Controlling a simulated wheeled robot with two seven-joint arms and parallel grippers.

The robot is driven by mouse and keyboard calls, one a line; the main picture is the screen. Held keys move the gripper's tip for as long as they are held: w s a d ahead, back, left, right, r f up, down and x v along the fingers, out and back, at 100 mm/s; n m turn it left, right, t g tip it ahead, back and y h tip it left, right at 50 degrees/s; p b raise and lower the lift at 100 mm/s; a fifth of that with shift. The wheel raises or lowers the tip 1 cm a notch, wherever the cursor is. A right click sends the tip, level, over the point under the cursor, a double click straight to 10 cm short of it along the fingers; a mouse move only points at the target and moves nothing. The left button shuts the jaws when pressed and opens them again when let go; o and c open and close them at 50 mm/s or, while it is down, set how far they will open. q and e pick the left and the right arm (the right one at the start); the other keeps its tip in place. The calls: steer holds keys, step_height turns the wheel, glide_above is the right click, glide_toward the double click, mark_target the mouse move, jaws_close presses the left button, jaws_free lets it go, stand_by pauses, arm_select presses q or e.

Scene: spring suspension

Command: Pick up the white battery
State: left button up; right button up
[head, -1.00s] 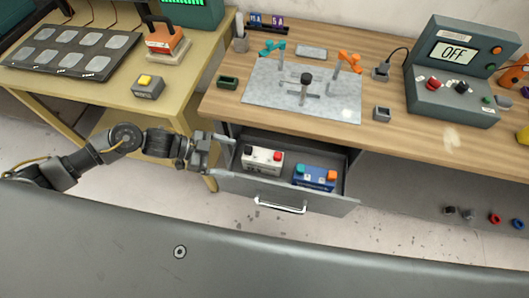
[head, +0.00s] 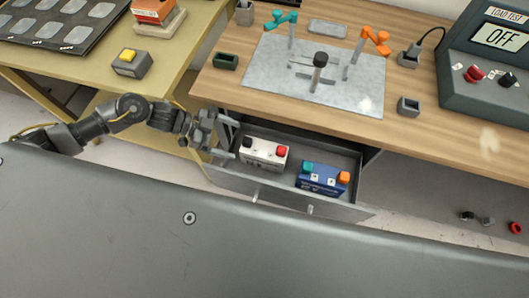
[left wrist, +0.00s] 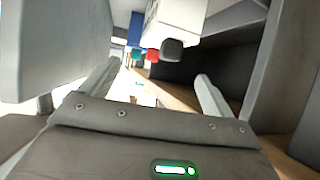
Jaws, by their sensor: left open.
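The white battery (head: 262,155), with one black and one red terminal on top, stands in the left part of the open drawer (head: 285,200). My left gripper (head: 226,142) is open and empty at the drawer's left edge, just left of the white battery and apart from it. In the left wrist view, the white battery (left wrist: 180,14) shows at the top, its red and black terminals towards the picture's middle. The open fingers (left wrist: 155,82) stand below it with nothing between them. My right gripper is in neither view.
A blue battery (head: 322,181) with teal and orange terminals stands in the drawer right of the white one. The wooden bench (head: 450,125) overhangs the drawer's back, with a metal plate (head: 270,85) on top. A yellowish table (head: 180,60) stands left.

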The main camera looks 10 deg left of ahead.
mark_target(251, 143)
arm_select(q)
steer(key=x, duration=0.5)
steer(key=shift+r+p, duration=0.1)
steer(key=shift+p, duration=0.2)
steer(key=shift+d, duration=0.25)
steer(key=x, duration=0.2)
steer(key=p+x, duration=0.1)
steer(key=x, duration=0.1)
steer(key=shift+w+d+f, duration=0.15)
steer(key=shift+w+f, duration=0.05)
steer(key=shift+f, duration=0.25)
jaws_close()
steer(key=shift+w+r, duration=0.1)
steer(key=shift+r, duration=0.1)
